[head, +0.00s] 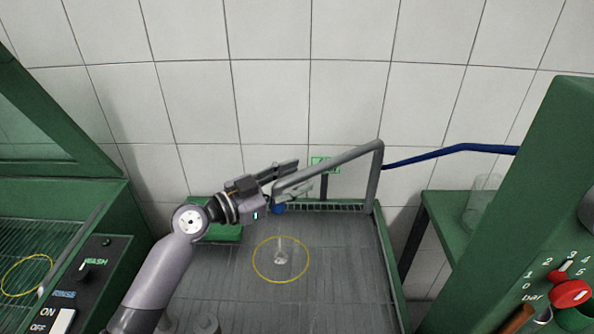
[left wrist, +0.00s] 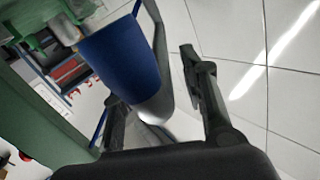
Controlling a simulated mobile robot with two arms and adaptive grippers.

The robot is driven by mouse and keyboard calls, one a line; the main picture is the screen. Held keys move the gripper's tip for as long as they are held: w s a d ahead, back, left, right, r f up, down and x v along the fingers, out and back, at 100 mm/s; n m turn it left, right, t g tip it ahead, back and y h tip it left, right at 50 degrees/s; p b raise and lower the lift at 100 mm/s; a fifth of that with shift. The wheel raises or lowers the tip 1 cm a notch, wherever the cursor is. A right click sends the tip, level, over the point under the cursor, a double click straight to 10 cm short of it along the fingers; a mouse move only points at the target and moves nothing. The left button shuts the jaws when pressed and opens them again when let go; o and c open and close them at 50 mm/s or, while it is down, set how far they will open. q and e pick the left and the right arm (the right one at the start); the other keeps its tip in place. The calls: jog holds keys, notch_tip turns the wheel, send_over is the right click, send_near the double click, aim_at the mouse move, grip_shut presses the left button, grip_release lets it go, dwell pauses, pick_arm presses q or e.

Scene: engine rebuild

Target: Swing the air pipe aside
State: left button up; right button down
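The air pipe (head: 335,165) is a bent grey tube above the grey bench. It rises at the bench's back right corner, bends left and slopes down to a blue end (head: 278,209). My left gripper (head: 300,178) is at this lower left end, with its fingers apart. In the left wrist view, the blue end (left wrist: 122,62) and grey tube lie between the spread fingers (left wrist: 160,108). The left finger is close to the blue part and a gap shows beside the right finger. Whether either touches cannot be told. My right gripper is not in view.
A yellow ring (head: 254,262) surrounds a small pale part (head: 280,258) on the bench. A blue hose (head: 450,153) runs right from the pipe. A green washer (head: 60,215) stands left and a green machine (head: 535,200) right. A tiled wall (head: 310,80) is behind.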

pick_arm(q)
jog(key=shift+w+d, duration=0.2)
jog(key=shift+d, duration=0.15)
jog(key=shift+c, duration=0.2)
grip_shut()
dwell(0.5)
